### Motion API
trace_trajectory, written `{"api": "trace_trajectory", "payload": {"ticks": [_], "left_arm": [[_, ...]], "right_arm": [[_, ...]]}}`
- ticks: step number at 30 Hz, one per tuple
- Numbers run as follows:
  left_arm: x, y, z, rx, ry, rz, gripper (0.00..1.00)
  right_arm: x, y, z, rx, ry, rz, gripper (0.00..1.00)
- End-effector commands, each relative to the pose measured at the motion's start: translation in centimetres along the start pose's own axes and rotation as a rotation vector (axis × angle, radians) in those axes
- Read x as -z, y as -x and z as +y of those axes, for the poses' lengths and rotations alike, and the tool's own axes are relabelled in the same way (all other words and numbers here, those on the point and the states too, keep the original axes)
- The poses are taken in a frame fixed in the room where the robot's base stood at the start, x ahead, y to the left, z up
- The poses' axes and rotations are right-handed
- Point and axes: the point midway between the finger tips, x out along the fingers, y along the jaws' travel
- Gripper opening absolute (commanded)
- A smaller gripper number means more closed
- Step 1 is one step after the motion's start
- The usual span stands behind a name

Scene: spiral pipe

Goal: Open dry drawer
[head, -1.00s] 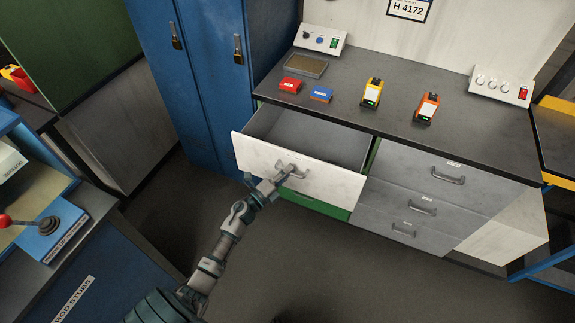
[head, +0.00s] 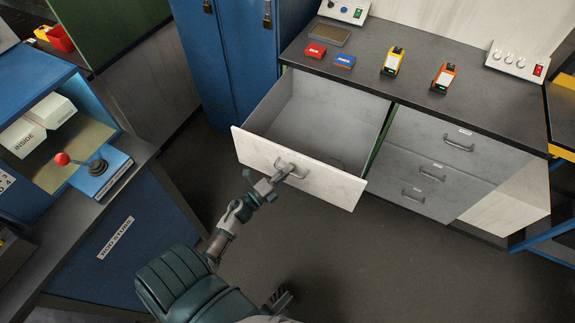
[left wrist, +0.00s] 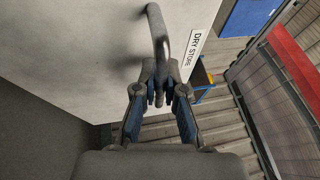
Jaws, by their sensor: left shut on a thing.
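The dry store drawer (head: 330,186) has a pale front and stands pulled far out of the bench. Its grey inside looks empty in the head view. My left gripper (head: 283,174) is shut on the drawer's bar handle (head: 299,172). In the left wrist view, the fingers (left wrist: 159,98) close around the handle (left wrist: 158,35), beside a "DRY STORE" label (left wrist: 195,48) on the drawer front. A dark part of mine at the bottom of the head view seems to be my right gripper (head: 280,298); its jaw state is unclear.
Grey drawers (head: 430,165) to the right are shut. The bench top (head: 400,95) holds red and blue boxes, yellow and orange devices and switch panels. A blue locker (head: 228,70) stands at the left. A blue station (head: 110,250) with a red-knobbed lever is at lower left. Floor in front is clear.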

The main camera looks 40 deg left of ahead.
Motion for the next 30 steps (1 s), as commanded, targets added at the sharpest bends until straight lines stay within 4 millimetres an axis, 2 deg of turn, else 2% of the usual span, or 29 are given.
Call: {"api": "trace_trajectory", "payload": {"ticks": [1,12,13,15,16,25,30], "left_arm": [[1.1,0.1,0.5,-0.004,0.007,0.02,0.0],[1.1,0.2,0.5,-0.005,0.006,0.02,0.0],[1.1,0.2,0.5,-0.005,0.006,0.02,0.15],[1.1,0.2,0.5,-0.005,0.006,0.019,0.32],[1.0,0.2,0.5,-0.005,0.006,0.018,0.36],[0.3,0.4,0.4,-0.002,0.009,0.012,0.36],[0.4,2.3,0.5,-0.004,0.011,0.011,0.36]], "right_arm": [[-0.1,0.0,0.0,0.0,0.0,-0.005,0.4],[-0.2,0.0,-0.4,-0.003,0.002,-0.012,0.4],[-0.1,0.0,-0.4,-0.003,0.002,-0.011,0.4],[-0.1,0.1,-0.5,-0.002,0.001,-0.011,0.4],[-0.1,0.1,-0.5,-0.002,0.001,-0.011,0.4],[-0.1,0.1,-0.2,-0.007,0.003,-0.01,0.4],[-0.1,0.1,-0.3,-0.006,0.003,-0.01,0.4]]}}
